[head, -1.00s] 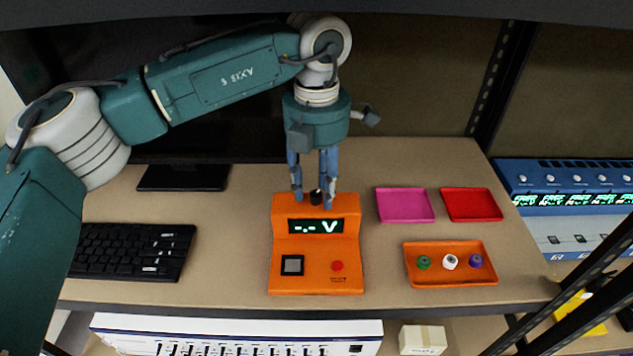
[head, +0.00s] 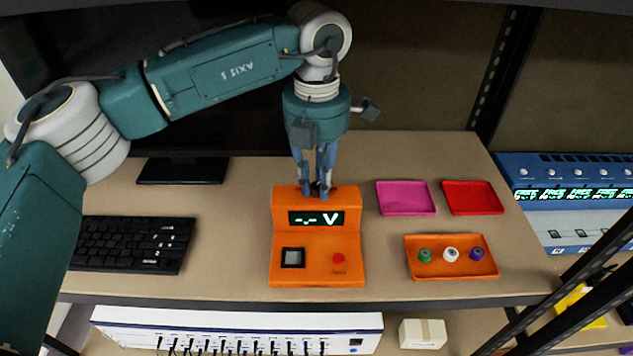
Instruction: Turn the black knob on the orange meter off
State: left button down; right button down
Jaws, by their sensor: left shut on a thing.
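The orange meter (head: 283,229) stands on the shelf in the middle of the head view. Its display reads "-.- V". It has a dark square button at the lower left and a red button at the lower right of its front. The black knob (head: 316,187) is on top of the meter and is mostly hidden between my fingers. My left gripper (head: 315,193) points down onto the meter's top and is shut on the knob. My right gripper is not in view.
A black keyboard (head: 128,245) lies left of the meter, with a monitor behind. A pink tray (head: 405,198), a red tray (head: 472,198) and an orange tray (head: 450,272) with three small coloured pieces lie to the right. A dark post stands at far right.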

pick_arm(q)
jog(key=n+b, duration=0.3)
jog(key=shift+f, duration=0.2)
jog(key=n+b, duration=0.3)
jog(key=shift+n, duration=0.4)
jog(key=n+b, duration=0.2)
jog(key=n, duration=0.2)
jog(key=shift+w+r+b, duration=0.1)
jog(key=shift+r+b, duration=0.05)
jog(key=shift+b, duration=0.2)
jog(key=shift+r+n+b, duration=0.15)
jog(key=shift+n+b, duration=0.85)
jog(key=shift+n, duration=1.2)
jog(key=c, duration=1.6)
grip_release()
